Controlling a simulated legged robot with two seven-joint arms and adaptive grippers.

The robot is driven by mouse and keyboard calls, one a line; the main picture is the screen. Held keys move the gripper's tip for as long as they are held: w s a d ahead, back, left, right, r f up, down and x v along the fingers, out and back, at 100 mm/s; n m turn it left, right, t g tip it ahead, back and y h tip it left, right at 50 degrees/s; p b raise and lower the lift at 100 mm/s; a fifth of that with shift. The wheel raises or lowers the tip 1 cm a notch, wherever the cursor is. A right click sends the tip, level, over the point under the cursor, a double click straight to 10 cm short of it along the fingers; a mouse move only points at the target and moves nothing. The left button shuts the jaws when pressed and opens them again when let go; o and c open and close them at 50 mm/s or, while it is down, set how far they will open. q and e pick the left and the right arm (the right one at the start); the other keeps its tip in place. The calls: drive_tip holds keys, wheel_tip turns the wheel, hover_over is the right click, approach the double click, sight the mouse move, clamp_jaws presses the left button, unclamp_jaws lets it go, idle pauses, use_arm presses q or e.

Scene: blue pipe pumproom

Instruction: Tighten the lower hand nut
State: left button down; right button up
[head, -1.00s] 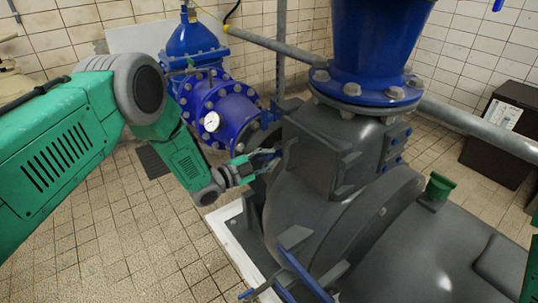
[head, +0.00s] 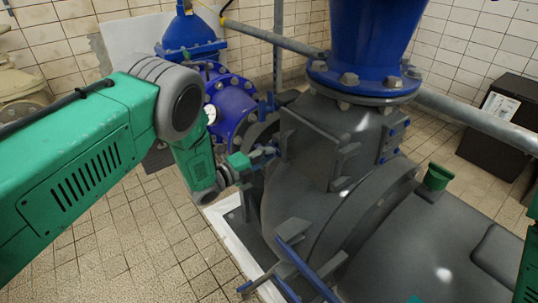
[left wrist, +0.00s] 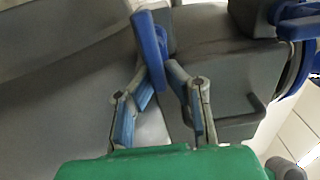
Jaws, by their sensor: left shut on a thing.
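My left gripper (head: 267,154) is at the left side of the dark grey pump's square cover (head: 308,148). In the left wrist view, its fingers (left wrist: 160,78) close around the end of a blue bar, which I take as the lower hand nut (left wrist: 148,38). The bar sticks out beyond the fingertips; the rest of the nut is hidden. Another blue piece, likely the upper hand nut (head: 267,104), shows higher up beside the cover.
A blue vertical pipe (head: 370,45) rises from the pump. A blue valve (head: 232,105) stands behind my left gripper. A green cup-shaped fitting (head: 437,176) stands on the right of the pump. A dark box (head: 505,120) is by the right wall. Tiled floor (head: 150,245) is free at left.

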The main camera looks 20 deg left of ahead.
use_arm(q)
drive_tip(key=shift+s+f, duration=0.3)
drive_tip(key=shift+f, duration=0.15)
drive_tip(key=c, duration=1.7)
unclamp_jaws()
drive_tip(key=shift+o, duration=0.5)
drive_tip(key=shift+w+r, duration=0.1)
drive_tip(key=shift+r, duration=0.1)
drive_tip(key=shift+a, duration=0.1)
drive_tip(key=v, duration=1.2)
drive_tip(key=shift+f, duration=0.1)
